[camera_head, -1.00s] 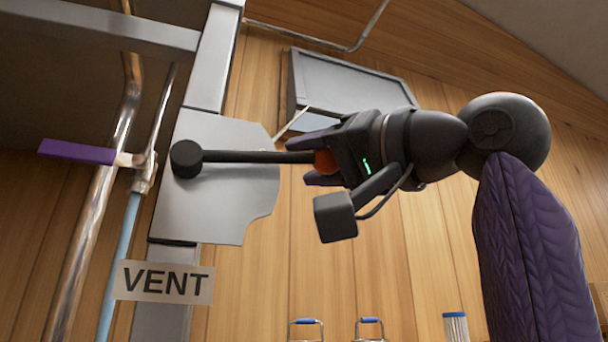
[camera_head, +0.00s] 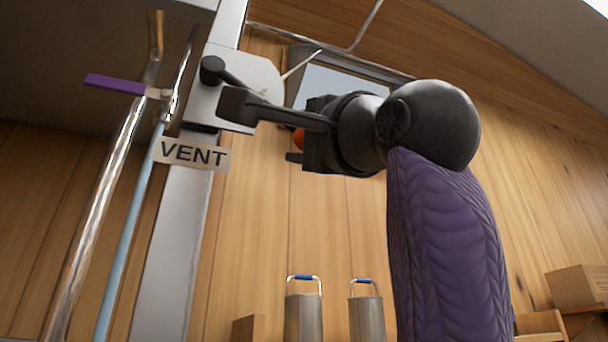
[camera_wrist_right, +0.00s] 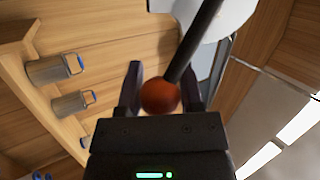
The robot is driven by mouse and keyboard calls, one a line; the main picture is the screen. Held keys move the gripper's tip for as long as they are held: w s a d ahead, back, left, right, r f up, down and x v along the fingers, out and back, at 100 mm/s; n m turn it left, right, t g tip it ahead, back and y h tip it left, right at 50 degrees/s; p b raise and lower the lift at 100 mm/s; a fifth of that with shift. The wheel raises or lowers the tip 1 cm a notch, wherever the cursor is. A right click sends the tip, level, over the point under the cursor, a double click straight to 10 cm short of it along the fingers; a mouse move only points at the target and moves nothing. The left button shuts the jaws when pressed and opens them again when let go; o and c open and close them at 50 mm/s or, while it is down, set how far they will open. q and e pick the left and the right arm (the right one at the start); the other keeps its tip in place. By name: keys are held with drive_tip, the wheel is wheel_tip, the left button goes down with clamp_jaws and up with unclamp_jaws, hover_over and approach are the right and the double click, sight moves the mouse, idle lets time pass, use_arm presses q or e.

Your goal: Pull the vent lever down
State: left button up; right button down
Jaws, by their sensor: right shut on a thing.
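The vent lever (camera_head: 231,79) is a black rod on a round black hub over a grey metal plate (camera_head: 255,77), above a VENT sign (camera_head: 192,154). From the hub it slopes down to the right, and part of it is hidden behind my wrist camera mount. Its orange ball knob (camera_head: 299,136) shows beside my right gripper (camera_head: 296,147). In the right wrist view the knob (camera_wrist_right: 160,96) sits between the two fingers of my right gripper (camera_wrist_right: 162,84), which is shut on it. The rod (camera_wrist_right: 199,44) runs up and right from the knob. My left gripper is out of view.
A purple-handled valve (camera_head: 115,84) and shiny pipes (camera_head: 105,190) stand left of the post. Two metal canisters (camera_head: 304,317) with blue handles are below. A cardboard box (camera_head: 580,286) sits at the lower right. The space below the gripper, in front of the wood wall, looks clear.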

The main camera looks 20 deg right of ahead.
drive_tip(key=shift+a+f+m, duration=0.1)
drive_tip(key=shift+f+m, duration=0.1)
drive_tip(key=shift+m, duration=0.1)
drive_tip(key=shift+c, duration=1.2)
unclamp_jaws()
drive_tip(key=shift+w, duration=0.1)
drive_tip(key=shift+s+f+b, duration=0.25)
drive_tip(key=shift+s+b, duration=0.05)
drive_tip(key=shift+b, duration=0.2)
drive_tip(key=b+v, duration=0.5)
drive_tip(key=v, duration=0.4)
drive_tip(key=shift+s, duration=0.1)
